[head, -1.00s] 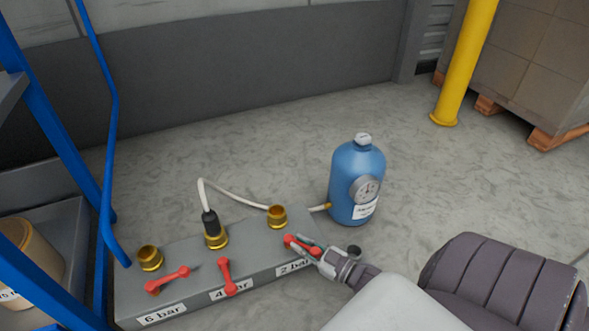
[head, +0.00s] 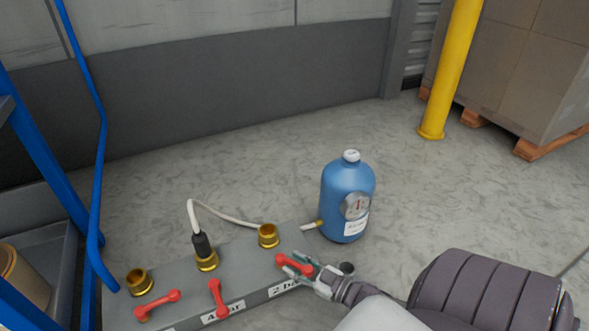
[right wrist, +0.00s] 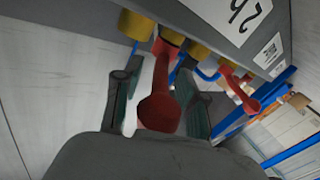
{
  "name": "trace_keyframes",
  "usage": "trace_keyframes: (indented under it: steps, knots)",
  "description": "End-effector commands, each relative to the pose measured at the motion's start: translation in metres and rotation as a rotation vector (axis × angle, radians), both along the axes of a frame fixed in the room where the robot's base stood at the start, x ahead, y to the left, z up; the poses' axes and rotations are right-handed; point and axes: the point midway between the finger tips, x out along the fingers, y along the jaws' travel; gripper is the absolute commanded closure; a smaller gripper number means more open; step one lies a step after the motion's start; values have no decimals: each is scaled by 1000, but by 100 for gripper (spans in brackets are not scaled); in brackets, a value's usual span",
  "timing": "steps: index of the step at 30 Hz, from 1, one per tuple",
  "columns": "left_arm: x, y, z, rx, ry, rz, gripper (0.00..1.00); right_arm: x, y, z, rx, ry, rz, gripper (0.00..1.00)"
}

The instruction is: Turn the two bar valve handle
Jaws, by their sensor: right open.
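The red 2 bar valve handle (head: 293,264) sits on the right end of the grey valve block (head: 240,262), above the "2 bar" label. My right gripper (head: 299,265) is at this handle with its fingers open around it. In the right wrist view the red handle (right wrist: 160,105) lies between the two dark, green-padded fingers (right wrist: 155,100), with a gap visible on its left side. The 4 bar handle (head: 218,298) and another red handle (head: 158,305) are further left on the block. My left gripper is not in view.
A blue bottle (head: 347,205) with a gauge stands behind the block's right end. A white hose (head: 215,213) rises from a black connector (head: 201,245) on the middle brass port. A blue shelf frame (head: 99,150) is at left. A yellow post (head: 450,75) and pallet load stand at right.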

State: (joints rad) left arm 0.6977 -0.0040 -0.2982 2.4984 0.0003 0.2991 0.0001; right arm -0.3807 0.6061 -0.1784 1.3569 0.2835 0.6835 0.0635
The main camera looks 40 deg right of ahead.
Motion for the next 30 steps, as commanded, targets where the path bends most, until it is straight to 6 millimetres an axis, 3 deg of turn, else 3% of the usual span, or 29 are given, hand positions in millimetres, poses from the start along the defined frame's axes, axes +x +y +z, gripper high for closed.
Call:
trace_keyframes:
  steps: [15, 21, 29, 30]
  knots:
    - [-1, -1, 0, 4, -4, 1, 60, -96, -23, -1, -1, 4, -1, 59]
    - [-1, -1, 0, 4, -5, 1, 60, -110, -26, 0, 0, 2, 0, 59]
    - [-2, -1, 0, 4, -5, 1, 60, -111, -26, 0, 0, 1, 0, 59]
    - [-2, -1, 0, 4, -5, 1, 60, -111, -26, 0, -1, 1, 0, 66]
